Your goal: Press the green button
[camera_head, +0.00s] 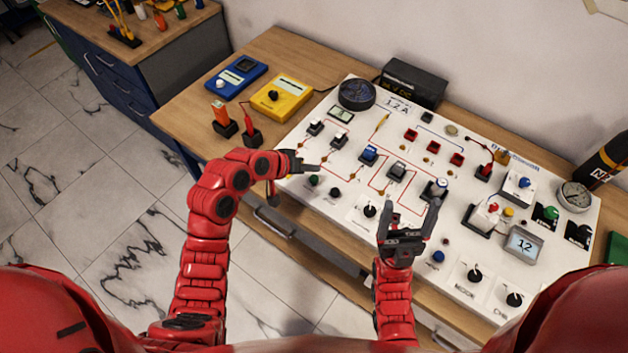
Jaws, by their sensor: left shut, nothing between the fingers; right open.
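A small dark green button (313,180) sits at the near left of the white panel (352,215), beside a black one (335,192). My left gripper (316,168) is shut and empty, with its tip just above and behind the small green button in the picture. I cannot tell whether it touches the panel. A larger green round part (550,212) sits on a black mount at the panel's right side, far from both grippers. My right gripper (408,212) is open and empty over the panel's near middle part.
The panel carries several switches, knobs and wires, a display reading 12 (525,244) and a round gauge (575,196). A yellow meter (281,97) and a blue meter (236,77) lie left of it. A black box (414,82) stands behind.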

